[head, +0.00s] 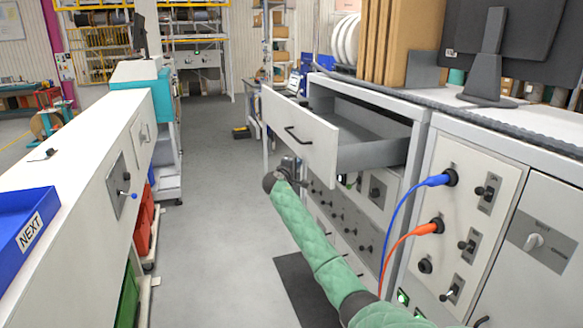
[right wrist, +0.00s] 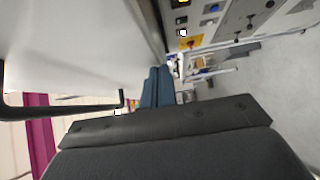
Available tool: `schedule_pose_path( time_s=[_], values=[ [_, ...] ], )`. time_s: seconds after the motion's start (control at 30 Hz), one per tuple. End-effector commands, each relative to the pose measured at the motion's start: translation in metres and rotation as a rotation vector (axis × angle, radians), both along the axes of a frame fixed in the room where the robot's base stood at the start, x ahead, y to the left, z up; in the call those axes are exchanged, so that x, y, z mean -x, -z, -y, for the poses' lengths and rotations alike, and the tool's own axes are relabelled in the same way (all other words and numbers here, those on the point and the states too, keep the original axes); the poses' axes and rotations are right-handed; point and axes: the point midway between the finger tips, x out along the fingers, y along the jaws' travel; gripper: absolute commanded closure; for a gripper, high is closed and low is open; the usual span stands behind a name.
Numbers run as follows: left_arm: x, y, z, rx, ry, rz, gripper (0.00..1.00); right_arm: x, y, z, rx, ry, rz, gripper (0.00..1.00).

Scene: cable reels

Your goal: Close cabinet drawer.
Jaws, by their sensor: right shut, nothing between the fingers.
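The cabinet drawer (head: 300,130) is pulled well out of the right-hand cabinet. It has a white front with a black bar handle (head: 298,136), and its grey inside looks empty. My right gripper (head: 289,163) is just below the drawer front, near its lower edge. I cannot tell whether it touches the drawer. In the right wrist view, the closed fingers (right wrist: 157,88) point away beside the white drawer front (right wrist: 70,45). The black handle (right wrist: 70,108) shows at the left there. My left gripper is out of view.
The cabinet frame (head: 420,125) holds panels with switches; blue (head: 405,205) and orange (head: 397,243) cables hang from sockets. A monitor (head: 485,50) and cardboard (head: 390,40) stand on top. A white counter (head: 75,150) with a blue bin (head: 25,225) is at left. The grey aisle floor (head: 205,200) is clear.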

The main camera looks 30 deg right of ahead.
Motion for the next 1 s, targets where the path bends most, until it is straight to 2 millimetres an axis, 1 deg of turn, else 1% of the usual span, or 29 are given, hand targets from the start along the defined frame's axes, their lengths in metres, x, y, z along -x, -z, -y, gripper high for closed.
schedule_pose_path(
  time_s=[0.03,0.17,0.5,1.0],
  values=[
    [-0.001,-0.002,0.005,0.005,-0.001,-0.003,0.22,0.002,0.002,0.009,0.001,0.002,0.001,1.00],
    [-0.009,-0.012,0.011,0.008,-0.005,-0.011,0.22,0.008,0.002,0.032,0.001,0.003,0.001,1.00],
    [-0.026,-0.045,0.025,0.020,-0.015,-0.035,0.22,0.023,0.002,0.095,0.001,0.004,0.001,1.00],
    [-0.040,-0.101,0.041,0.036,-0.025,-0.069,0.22,0.045,0.001,0.186,0.001,0.004,0.000,1.00]
  ],
)
